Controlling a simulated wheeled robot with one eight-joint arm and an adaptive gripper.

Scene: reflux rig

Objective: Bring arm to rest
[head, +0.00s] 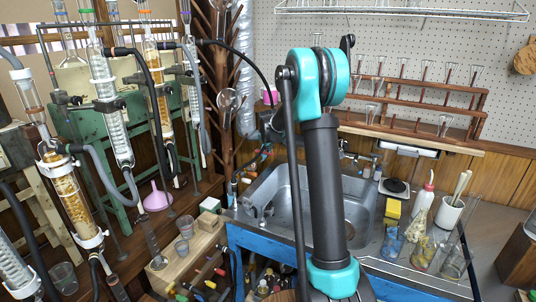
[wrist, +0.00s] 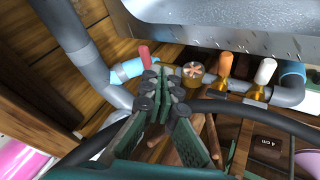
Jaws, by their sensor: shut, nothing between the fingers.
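My arm (head: 325,180), dark with teal joints, rises in front of the sink in the head view.
A metal sink (head: 285,200) sits in a blue-fronted bench, with glassware (head: 423,250) at its right. Glass columns (head: 110,110) crowd the left. In the wrist view a grey pipe (wrist: 85,60) and a dark hose (wrist: 270,118) run close around the fingers.

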